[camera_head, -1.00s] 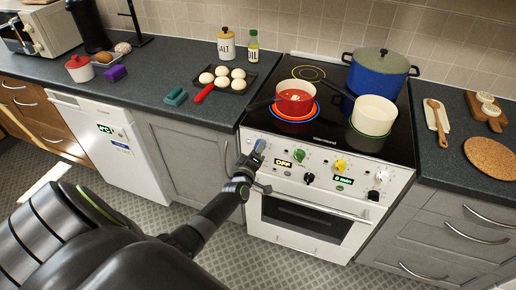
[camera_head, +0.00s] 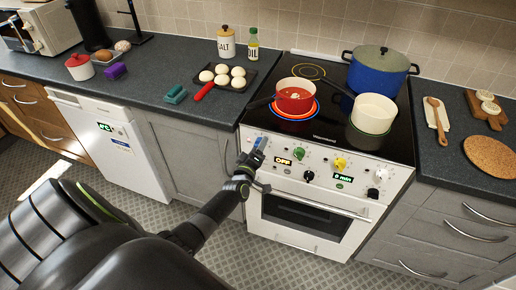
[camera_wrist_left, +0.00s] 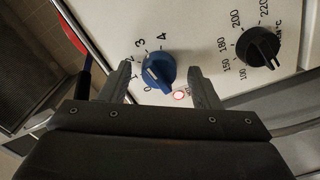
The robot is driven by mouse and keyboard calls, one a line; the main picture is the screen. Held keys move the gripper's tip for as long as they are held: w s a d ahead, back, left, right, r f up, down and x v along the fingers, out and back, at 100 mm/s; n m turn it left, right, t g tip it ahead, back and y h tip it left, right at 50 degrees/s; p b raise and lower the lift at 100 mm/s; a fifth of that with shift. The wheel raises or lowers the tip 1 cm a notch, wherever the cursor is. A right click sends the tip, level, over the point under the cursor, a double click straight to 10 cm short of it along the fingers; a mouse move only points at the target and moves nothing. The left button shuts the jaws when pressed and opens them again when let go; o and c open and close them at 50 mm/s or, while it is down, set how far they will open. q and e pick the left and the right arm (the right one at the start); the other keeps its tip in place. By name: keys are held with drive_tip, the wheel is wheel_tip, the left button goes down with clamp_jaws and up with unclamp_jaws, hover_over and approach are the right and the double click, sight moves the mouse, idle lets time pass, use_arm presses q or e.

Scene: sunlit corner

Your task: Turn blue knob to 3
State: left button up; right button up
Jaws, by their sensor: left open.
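The blue knob (camera_head: 260,143) is at the left end of the white stove's front panel. In the left wrist view the blue knob (camera_wrist_left: 158,71) sits between the two open fingers of my left gripper (camera_wrist_left: 157,82), with a gap visible on each side. Printed numbers 0 to 4 run around its left and upper side. In the head view my left gripper (camera_head: 250,159) is at the panel by the knob. My right gripper is not in view.
A black oven knob (camera_wrist_left: 258,47) is to the right, and a small red light (camera_wrist_left: 179,96) glows beside the blue knob. A red pot (camera_head: 294,97), white pot (camera_head: 374,113) and blue pot (camera_head: 379,75) stand on the hob. The oven handle (camera_head: 315,202) runs below the panel.

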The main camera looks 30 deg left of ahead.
use_arm(q)
drive_tip(key=v, duration=1.7)
drive_tip(key=shift+s+d+b, duration=0.15)
drive_tip(key=shift+b, duration=0.2)
drive_tip(key=s+d+f+m+g+h, duration=0.1)
drive_tip(key=s+f+m+g, duration=0.45)
drive_tip(key=f, duration=0.75)
drive_tip(key=s+d+f+m+g+h, duration=0.1)
drive_tip(key=s+f+m+g+h, duration=0.15)
drive_tip(key=s+f, duration=0.9)
drive_tip(key=s+f+m+g, duration=0.3)
drive_tip(key=s+f, duration=0.4)
drive_tip(key=s, duration=0.3)
drive_tip(key=s+d+f+m+g, duration=0.1)
drive_tip(key=s+f+m+g, duration=0.2)
drive_tip(key=s, duration=0.6)
wheel_tip(320, 180, down, 4)
drive_tip(key=shift+s+d+r+g, duration=0.15)
drive_tip(key=shift+s+d+g, duration=0.2)
drive_tip(key=shift+g, duration=0.85)
